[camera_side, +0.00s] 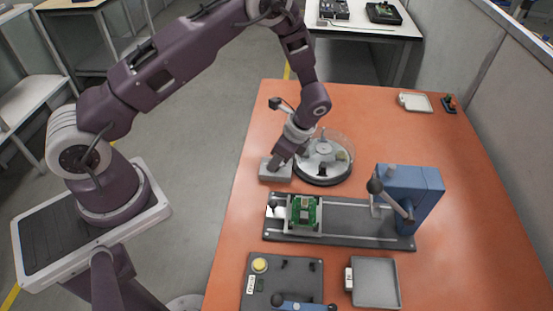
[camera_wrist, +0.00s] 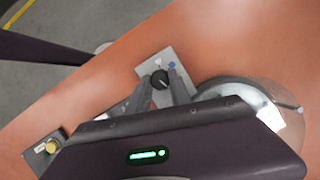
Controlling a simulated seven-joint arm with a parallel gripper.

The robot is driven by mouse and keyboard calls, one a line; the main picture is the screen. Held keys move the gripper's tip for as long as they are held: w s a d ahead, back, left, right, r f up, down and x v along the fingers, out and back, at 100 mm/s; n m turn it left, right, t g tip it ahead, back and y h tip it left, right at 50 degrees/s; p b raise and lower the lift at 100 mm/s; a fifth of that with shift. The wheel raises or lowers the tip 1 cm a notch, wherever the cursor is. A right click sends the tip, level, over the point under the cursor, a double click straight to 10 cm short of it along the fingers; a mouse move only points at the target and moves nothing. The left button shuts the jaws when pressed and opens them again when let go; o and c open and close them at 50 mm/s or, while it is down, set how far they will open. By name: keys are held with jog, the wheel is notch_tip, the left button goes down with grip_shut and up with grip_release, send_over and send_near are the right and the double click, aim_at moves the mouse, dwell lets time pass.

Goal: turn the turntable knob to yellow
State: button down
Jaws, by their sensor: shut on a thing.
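The black turntable knob (camera_wrist: 159,79) stands on a grey control box (camera_wrist: 152,67) in the wrist view. A whitish mark and a blue mark show on the box beyond the knob; no yellow mark is visible. A small pale line shows on the knob, but its exact heading is hard to tell. My gripper (camera_wrist: 161,84) is shut on the knob, one finger on each side. In the side view my gripper (camera_side: 278,162) is down at the grey box (camera_side: 270,174) and hides the knob. The round turntable (camera_side: 322,178) with a clear cover stands right beside the box.
A grey rail fixture (camera_side: 340,238) with a green circuit board (camera_side: 304,211) and a blue lever press (camera_side: 412,195) lies in front. A dark panel with a yellow button (camera_side: 260,265) and a grey tray (camera_side: 376,283) are nearer.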

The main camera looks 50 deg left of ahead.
jog(key=n+g+h, duration=0.1)
jog(key=n, duration=0.3)
jog(key=shift+w+a, duration=0.1)
jog(key=shift+w, duration=0.05)
jog(key=shift+w+a+n+g+h, duration=0.1)
jog(key=shift+n+g+h, duration=0.25)
jog(key=shift+n, duration=0.8)
jog(key=shift+n+g+h, duration=0.25)
jog(key=shift+n+h, duration=0.1)
jog(key=shift+n, duration=0.8)
jog(key=c, duration=1.2)
grip_release()
jog(key=shift+o, duration=0.2)
